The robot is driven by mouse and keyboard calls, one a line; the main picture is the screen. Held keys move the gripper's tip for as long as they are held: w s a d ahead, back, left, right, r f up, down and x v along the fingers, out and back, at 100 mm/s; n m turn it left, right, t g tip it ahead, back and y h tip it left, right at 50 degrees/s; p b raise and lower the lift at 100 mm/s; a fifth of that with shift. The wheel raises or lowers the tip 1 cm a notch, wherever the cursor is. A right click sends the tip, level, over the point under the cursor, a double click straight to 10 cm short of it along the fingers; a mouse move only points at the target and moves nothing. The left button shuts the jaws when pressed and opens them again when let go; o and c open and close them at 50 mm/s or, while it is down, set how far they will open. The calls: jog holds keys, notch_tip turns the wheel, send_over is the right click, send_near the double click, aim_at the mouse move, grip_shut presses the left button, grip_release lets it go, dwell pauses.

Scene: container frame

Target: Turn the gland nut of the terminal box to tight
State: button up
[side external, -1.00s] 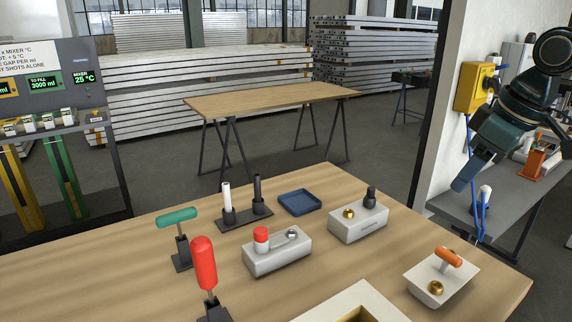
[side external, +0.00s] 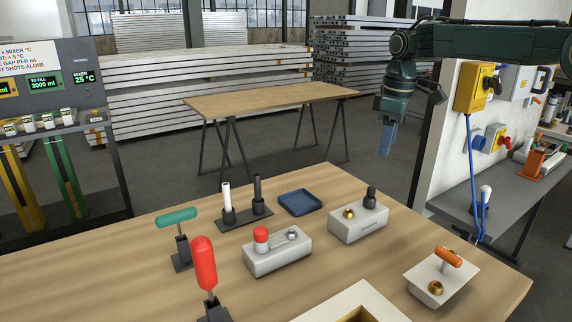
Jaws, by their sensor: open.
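A light grey box (side external: 358,224) stands at the back right of the wooden table, with a brass nut (side external: 349,213) and a black fitting (side external: 370,197) on top. A second grey box (side external: 277,255) at the middle carries a red cap (side external: 261,238) and a steel nut (side external: 292,235). A pale block (side external: 441,280) at the right has an orange handle and a brass fitting (side external: 436,287). I cannot tell for sure which is the terminal box. My gripper (side external: 385,152) is open, pointing down, in the air above and behind the first box, seen side-on and touching nothing.
A blue tray (side external: 299,203), a black stand (side external: 245,219) with a white and a black post, a green T-handle (side external: 177,217) and a red handle (side external: 203,262) stand on the table (side external: 130,262). A pale frame (side external: 352,303) lies at the front. The left side is clear.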

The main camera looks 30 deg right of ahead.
jog(key=n, duration=0.1)
send_over(371, 193)
notch_tip(371, 193, down, 4)
jog(key=shift+w+d+r+g, duration=0.2)
jog(key=shift+w+d+g, duration=0.15)
jog(key=shift+d+g, duration=0.05)
notch_tip(371, 193, down, 14)
jog(key=shift+r, duration=0.1)
dwell(0.5)
jog(key=shift+c, duration=0.4)
jog(key=c, duration=0.9)
